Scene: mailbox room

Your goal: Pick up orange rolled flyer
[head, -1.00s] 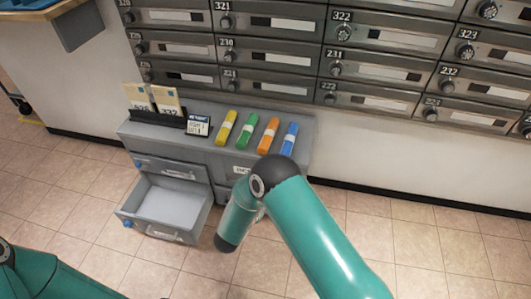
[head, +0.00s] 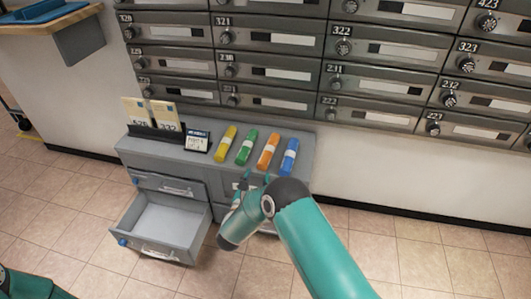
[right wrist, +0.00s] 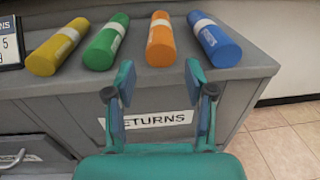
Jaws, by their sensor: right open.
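The orange rolled flyer (head: 268,151) lies on top of the grey cabinet, between the green rolled flyer (head: 246,147) and the blue rolled flyer (head: 289,156). A white band wraps its middle. My right gripper (right wrist: 158,80) is open and empty, in front of the cabinet's edge and short of the flyer. In the head view the right gripper (head: 254,180) shows small, partly hidden by my arm. My left gripper is not visible.
The grey cabinet (head: 170,150) has an open, empty drawer (head: 165,222) at lower left. A yellow rolled flyer (head: 225,143) lies left of the green one. Card holders (head: 155,133) stand at the cabinet's left. Mailboxes (head: 270,54) line the wall behind.

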